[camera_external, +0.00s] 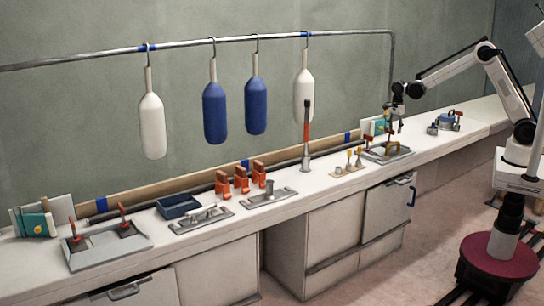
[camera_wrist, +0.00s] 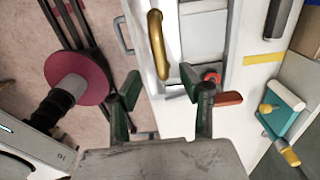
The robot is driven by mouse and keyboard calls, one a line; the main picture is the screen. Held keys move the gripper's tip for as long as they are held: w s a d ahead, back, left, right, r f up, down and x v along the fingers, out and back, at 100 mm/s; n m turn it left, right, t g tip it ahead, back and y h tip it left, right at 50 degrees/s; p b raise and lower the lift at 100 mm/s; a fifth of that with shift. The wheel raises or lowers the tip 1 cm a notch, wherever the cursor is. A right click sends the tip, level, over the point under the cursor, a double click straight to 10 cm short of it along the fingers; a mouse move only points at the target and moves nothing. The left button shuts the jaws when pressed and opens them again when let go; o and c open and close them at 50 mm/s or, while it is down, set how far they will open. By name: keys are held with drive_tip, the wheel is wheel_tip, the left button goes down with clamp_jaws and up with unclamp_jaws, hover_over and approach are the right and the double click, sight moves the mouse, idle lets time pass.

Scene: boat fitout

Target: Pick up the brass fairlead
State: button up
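The brass fairlead is a curved, gold-coloured piece (camera_wrist: 157,45) in the wrist view, at the upper middle, just beyond the gap between my fingers. In the external view a small gold piece (camera_external: 391,140) shows just below my gripper, over the grey tray (camera_external: 403,154) at the right of the bench. My gripper (camera_wrist: 166,92) has its two green-padded fingers spread apart, with nothing visible clamped between them. In the external view my gripper (camera_external: 394,118) is low above that tray. Whether a finger touches the fairlead cannot be told.
Red-handled pieces (camera_wrist: 228,98) lie close to my right-hand finger, and a teal block (camera_wrist: 283,107) is farther right. A small plate with upright fittings (camera_external: 349,168) stands left of the tray. White and blue fenders (camera_external: 255,106) hang from a rail. A blue-handled piece (camera_external: 447,120) stands right.

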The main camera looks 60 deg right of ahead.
sight(393, 143)
wheel_tip(393, 143, down, 9)
drive_tip(key=shift+f+b, duration=0.15)
drive_tip(key=shift+b, duration=0.2)
clamp_jaws()
idle(0.4)
